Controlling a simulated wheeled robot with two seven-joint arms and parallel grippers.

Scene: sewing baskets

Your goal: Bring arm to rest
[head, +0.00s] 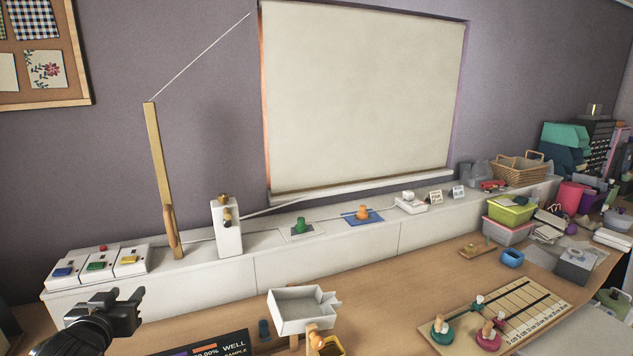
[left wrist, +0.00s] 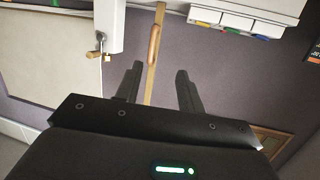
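My left gripper (head: 122,296) is at the lower left of the head view, in front of the white ledge. Its two fingers stand apart with nothing between them; they also show in the left wrist view (left wrist: 160,70). An upright wooden arm (head: 157,165) with a thicker handle stands on the ledge, leaning slightly, with a thin line running from its top up to the right. In the left wrist view the wooden arm (left wrist: 153,45) appears beyond the fingers, apart from them. My right gripper is not in view.
White boxes with coloured buttons (head: 97,265) sit on the ledge (head: 320,258) behind my left gripper. A white post (head: 227,240) stands right of the wooden arm. A white tray (head: 300,310) and a peg board (head: 510,308) are on the wooden table.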

